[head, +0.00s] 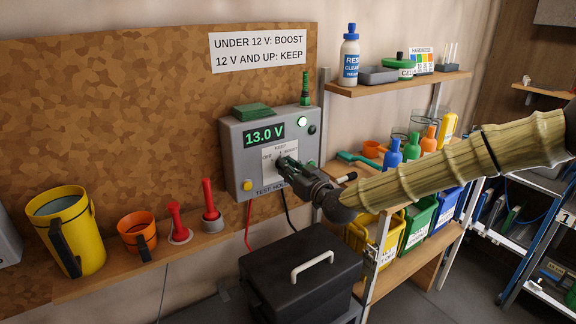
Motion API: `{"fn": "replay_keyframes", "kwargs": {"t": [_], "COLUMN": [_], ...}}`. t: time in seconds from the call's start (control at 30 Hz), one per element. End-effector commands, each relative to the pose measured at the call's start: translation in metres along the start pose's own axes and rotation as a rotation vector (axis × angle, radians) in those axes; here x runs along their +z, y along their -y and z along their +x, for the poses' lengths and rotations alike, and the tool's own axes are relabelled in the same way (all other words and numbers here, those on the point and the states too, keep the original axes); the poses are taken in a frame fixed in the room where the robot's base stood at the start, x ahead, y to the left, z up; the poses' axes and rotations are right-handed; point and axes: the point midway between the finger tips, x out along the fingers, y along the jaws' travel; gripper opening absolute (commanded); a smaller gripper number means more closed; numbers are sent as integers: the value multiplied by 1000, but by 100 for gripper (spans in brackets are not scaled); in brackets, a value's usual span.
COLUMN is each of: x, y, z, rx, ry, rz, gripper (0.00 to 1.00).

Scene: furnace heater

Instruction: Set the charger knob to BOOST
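The grey charger box (232,150) is on the wooden board and its display (264,135) reads 13.0 V. Its white dial plate (268,172) shows OFF at left, KEEP at top and a partly covered label at right. My gripper (287,162) reaches in from the right, its fingertips at the dial plate. The fingers cover the knob, so its pointer direction is hidden, and I cannot tell whether they grip it. A sign (258,51) above reads "UNDER 12 V: BOOST" and "12 V AND UP: KEEP".
A black battery case (290,285) with a white handle stands below the charger, with red and black leads above it. A yellow jug (85,250), an orange cup (133,229) and red posts are on the left ledge. Shelves with bottles and bins (418,222) stand behind my arm.

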Motion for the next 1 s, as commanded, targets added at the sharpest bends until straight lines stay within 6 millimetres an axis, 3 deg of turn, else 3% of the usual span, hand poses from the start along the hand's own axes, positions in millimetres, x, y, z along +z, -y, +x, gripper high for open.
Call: {"fn": "replay_keyframes", "kwargs": {"t": [0.2,0.63,1.0], "x": [1,1,0], "y": [-2,-2,-3], "z": [0,0,0], "rx": [3,4,4], "ry": [-1,-3,-2], "rz": [25,369,402], "gripper": [0,0,0]}}
